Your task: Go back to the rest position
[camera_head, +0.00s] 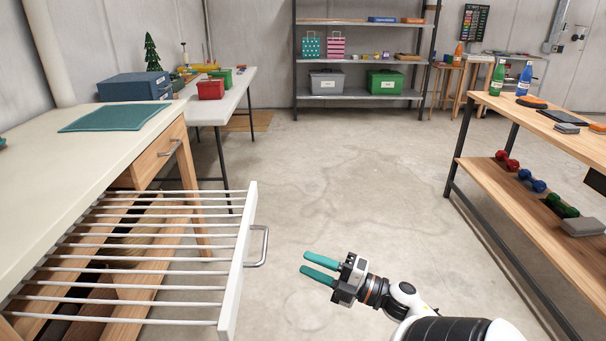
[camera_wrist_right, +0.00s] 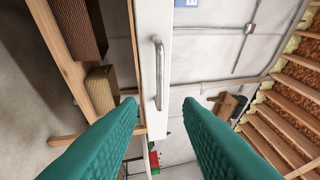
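My right gripper (camera_head: 304,263) reaches in from the bottom right of the head view, above the open floor. Its two teal fingers are spread with nothing between them. In the right wrist view the fingers (camera_wrist_right: 159,102) also stand apart and empty. Just left of the gripper in the head view is the pulled-out white rack (camera_head: 237,262) with its metal handle (camera_head: 260,246). The handle also shows ahead of the fingers in the right wrist view (camera_wrist_right: 158,72), and the fingers are not closed on it. My left gripper is not clearly seen in either view.
A long table (camera_head: 30,150) with a teal mat (camera_head: 115,117) stands at the left, above the rack. A wooden shelf bench (camera_head: 530,205) with dumbbells and bottles stands at the right. The concrete floor (camera_head: 340,180) between them is clear. Metal shelves (camera_head: 360,60) stand at the back.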

